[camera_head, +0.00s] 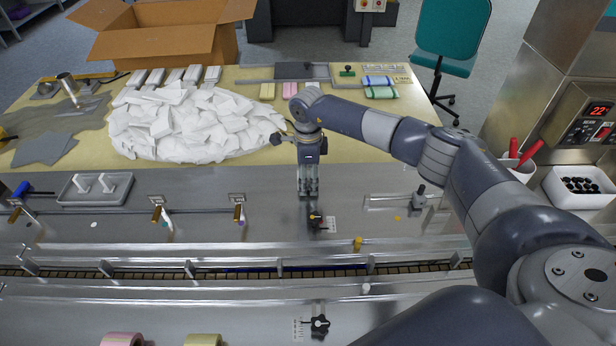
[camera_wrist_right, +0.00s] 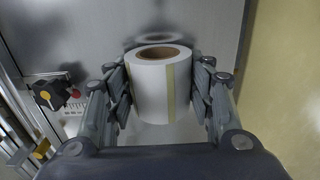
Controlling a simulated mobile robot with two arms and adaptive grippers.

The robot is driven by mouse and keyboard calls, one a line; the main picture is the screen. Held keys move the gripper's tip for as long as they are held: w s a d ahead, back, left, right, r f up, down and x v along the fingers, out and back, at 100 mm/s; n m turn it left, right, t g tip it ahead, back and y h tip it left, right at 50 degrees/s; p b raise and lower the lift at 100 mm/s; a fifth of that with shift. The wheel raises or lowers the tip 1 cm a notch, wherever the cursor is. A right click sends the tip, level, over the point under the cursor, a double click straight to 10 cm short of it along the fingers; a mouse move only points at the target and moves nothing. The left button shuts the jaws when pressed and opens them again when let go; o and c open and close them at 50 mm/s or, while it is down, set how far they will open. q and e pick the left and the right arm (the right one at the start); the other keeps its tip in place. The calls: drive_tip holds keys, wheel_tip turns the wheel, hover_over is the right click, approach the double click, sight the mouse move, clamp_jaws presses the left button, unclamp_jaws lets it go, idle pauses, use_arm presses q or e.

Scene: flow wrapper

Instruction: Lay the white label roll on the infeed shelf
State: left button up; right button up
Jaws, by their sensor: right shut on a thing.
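The white label roll (camera_wrist_right: 150,95) shows in the right wrist view, with a brown cardboard core and a pale yellow stripe down its side. My right gripper (camera_wrist_right: 162,92) is shut on it, one finger pad on each side. In the head view my right gripper (camera_head: 308,190) points down over the steel shelf (camera_head: 275,182), behind the conveyor rails; the roll is hidden or not distinguishable there. The roll is close to the steel surface, which mirrors it; I cannot tell whether they touch. My left gripper is not in view.
A black knob with a yellow cap (camera_head: 316,219) stands just in front of my right gripper. A heap of white packets (camera_head: 190,125) lies on the yellow table to the left. A grey tray (camera_head: 95,189) and several guide brackets stand left on the steel. Pink (camera_head: 122,339) and yellow (camera_head: 203,340) rolls show at the bottom edge.

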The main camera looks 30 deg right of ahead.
drive_tip(key=o, duration=1.2)
drive_tip(key=shift+c, duration=0.2)
wheel_tip(320, 180, up, 12)
drive_tip(key=shift+r, duration=0.1)
drive_tip(key=shift+s, duration=0.1)
